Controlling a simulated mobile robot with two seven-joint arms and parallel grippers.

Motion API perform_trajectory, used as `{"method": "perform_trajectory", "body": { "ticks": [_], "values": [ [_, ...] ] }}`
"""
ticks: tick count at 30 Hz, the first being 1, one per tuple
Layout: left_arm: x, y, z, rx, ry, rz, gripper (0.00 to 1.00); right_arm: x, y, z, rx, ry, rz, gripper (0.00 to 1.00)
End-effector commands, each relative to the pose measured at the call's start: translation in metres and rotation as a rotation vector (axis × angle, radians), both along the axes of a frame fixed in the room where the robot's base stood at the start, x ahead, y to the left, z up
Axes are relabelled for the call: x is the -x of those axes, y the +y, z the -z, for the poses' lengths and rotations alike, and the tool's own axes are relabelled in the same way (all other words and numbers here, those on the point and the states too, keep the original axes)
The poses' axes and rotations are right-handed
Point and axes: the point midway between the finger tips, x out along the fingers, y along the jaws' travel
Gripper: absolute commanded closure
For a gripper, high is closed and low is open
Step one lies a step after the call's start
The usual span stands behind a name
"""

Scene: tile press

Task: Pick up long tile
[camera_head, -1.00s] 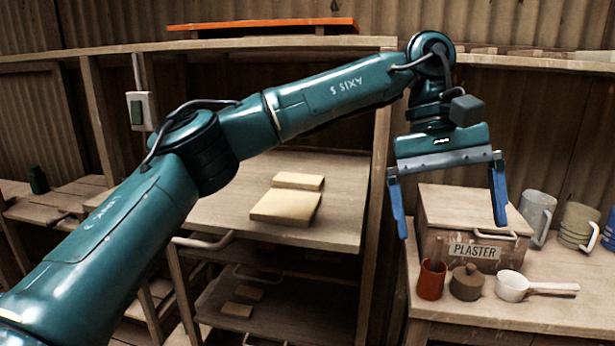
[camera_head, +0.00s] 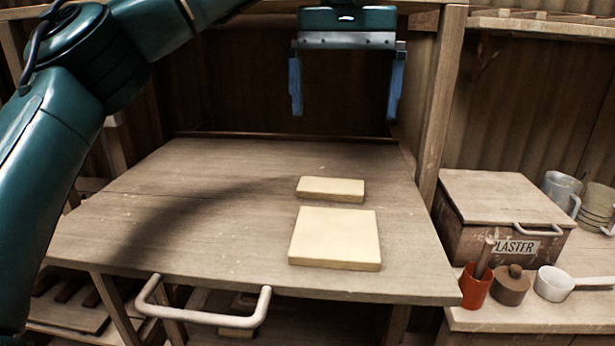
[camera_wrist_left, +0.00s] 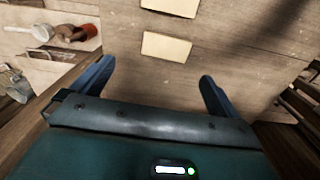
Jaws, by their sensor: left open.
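A long narrow cream tile (camera_head: 331,189) lies flat on the wooden shelf board (camera_head: 180,225). A larger square cream tile (camera_head: 335,238) lies just in front of it, with a narrow gap between. My left gripper (camera_head: 345,103) is open and empty, pointing down above the back of the board, higher than the tiles and behind them. In the left wrist view the long tile (camera_wrist_left: 166,47) shows ahead of the open fingers (camera_wrist_left: 155,85), and the square tile (camera_wrist_left: 170,6) is cut by the top edge. My right gripper is not in view.
A plaster box (camera_head: 500,225) stands on the right bench, with a red cup (camera_head: 475,288), a brown pot (camera_head: 510,287) and a white ladle (camera_head: 555,283) in front. A wooden post (camera_head: 443,100) rises between board and bench. A pale handle (camera_head: 205,318) juts out in front. The board's left half is clear.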

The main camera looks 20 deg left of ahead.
Motion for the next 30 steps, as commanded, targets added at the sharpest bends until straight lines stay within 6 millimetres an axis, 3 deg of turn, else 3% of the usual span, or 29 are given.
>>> {"method": "perform_trajectory", "body": {
  "ticks": [5,10,16,23,30],
  "values": [
    [0.001,0.003,0.001,-0.01,-0.005,0.0,0.0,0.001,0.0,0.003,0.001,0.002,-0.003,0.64],
    [0.001,0.003,0.029,-0.011,-0.002,0.002,0.0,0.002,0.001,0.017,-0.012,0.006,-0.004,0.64],
    [0.001,0.004,0.056,-0.011,-0.005,0.0,0.0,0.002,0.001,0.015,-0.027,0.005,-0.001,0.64],
    [0.002,0.004,0.073,-0.011,-0.005,0.0,0.0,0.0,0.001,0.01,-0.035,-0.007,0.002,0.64],
    [0.003,0.007,0.108,-0.01,-0.004,-0.001,0.0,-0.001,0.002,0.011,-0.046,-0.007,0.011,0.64]
  ]
}}
